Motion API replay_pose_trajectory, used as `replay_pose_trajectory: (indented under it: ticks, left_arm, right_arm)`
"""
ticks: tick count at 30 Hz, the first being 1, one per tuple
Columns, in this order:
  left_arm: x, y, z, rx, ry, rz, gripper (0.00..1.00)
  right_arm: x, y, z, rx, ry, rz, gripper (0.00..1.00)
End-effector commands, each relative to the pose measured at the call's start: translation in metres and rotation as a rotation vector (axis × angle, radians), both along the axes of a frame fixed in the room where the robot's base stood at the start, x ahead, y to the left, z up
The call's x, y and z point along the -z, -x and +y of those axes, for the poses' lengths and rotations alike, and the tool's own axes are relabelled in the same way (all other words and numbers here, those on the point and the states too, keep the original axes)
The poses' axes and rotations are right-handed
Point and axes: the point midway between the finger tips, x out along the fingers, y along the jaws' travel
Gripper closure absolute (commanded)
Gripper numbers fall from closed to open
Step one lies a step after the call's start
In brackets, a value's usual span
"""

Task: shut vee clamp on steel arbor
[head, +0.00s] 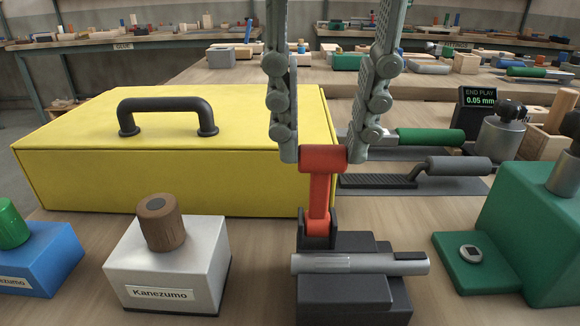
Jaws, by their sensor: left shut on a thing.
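The steel arbor (335,263) lies level across the dark vee block (345,298) at the front middle. The red vee clamp lever (319,190) stands upright from a dark hinge bracket (303,236) behind the arbor, up off it. A wide red crosspiece tops the lever. My left gripper (324,154) comes down from above, with its two grey fingers shut on the red crosspiece, one on each side. The lower pivot is partly hidden by the bracket. My right gripper does not show.
A yellow box (90,180) with a black handle stands close behind on the left. A silver Kanezumo block (165,262) with a wooden knob is to the left, a green fixture (535,235) to the right. Green-handled (430,137) and grey-handled tools (455,166) lie behind.

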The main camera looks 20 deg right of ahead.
Motion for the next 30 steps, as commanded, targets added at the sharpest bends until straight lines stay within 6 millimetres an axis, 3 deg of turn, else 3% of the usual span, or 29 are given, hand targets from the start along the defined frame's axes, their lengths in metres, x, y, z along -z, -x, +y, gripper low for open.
replay_pose_trajectory:
  ticks: [12, 30]
  left_arm:
    - [0.001, -0.019, -0.006, -0.001, 0.002, -0.002, 0.92]
    - [0.003, -0.029, -0.009, -0.002, 0.003, -0.003, 0.92]
  right_arm:
    - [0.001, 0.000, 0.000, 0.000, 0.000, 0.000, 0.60]
    - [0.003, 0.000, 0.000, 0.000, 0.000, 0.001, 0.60]
